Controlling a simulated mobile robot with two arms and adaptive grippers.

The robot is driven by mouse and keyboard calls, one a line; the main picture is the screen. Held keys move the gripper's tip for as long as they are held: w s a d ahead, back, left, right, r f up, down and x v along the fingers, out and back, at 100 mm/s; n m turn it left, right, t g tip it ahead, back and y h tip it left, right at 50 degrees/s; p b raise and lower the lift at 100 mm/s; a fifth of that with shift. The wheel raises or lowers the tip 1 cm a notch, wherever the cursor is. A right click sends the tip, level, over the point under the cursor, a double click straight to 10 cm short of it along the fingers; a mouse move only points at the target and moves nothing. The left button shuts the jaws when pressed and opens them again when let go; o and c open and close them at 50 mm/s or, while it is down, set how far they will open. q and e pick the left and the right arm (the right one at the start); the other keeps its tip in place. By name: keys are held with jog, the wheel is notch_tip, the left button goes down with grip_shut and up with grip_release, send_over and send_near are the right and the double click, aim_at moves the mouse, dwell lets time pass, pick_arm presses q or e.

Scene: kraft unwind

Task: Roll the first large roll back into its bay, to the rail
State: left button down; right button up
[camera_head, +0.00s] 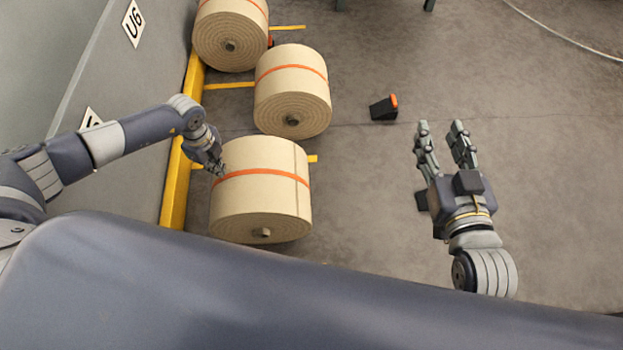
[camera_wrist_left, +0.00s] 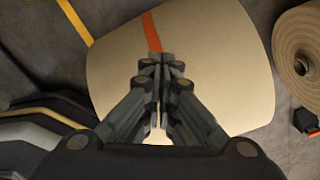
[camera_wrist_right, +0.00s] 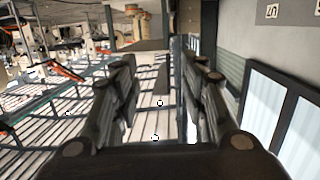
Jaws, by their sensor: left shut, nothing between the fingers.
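The nearest large tan kraft roll (camera_head: 262,202), with an orange band, lies on the floor beside the yellow rail (camera_head: 174,192). A gap of floor shows between roll and rail. My left gripper (camera_head: 219,170) is shut and empty at the roll's upper left side, by the band. In the left wrist view its fingertips (camera_wrist_left: 157,62) overlap the roll's surface (camera_wrist_left: 220,70); I cannot tell whether they touch.
Two more banded rolls (camera_head: 292,88) (camera_head: 231,35) lie farther up. Yellow floor lines (camera_head: 229,86) run out from the rail. A black chock with an orange end (camera_head: 384,107) stands on the floor. A grey wall (camera_head: 110,80) borders the left.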

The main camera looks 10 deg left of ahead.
pick_arm(q)
jog(key=shift+r+p, duration=0.45)
jog(key=shift+r, duration=0.25)
jog(key=shift+r+p, duration=0.2)
jog(key=shift+p, duration=0.25)
jog(key=shift+r+p, duration=0.95)
pick_arm(e)
jog(key=s+d+f+g+h, duration=0.2)
jog(key=s+d+f+g, duration=0.3)
jog(key=s+f+g, duration=0.5)
jog(key=shift+s+f+h, duration=0.4)
jog(key=shift+s+f, duration=0.75)
jog(key=shift+f, duration=0.45)
pick_arm(q)
jog(key=shift+d, duration=0.15)
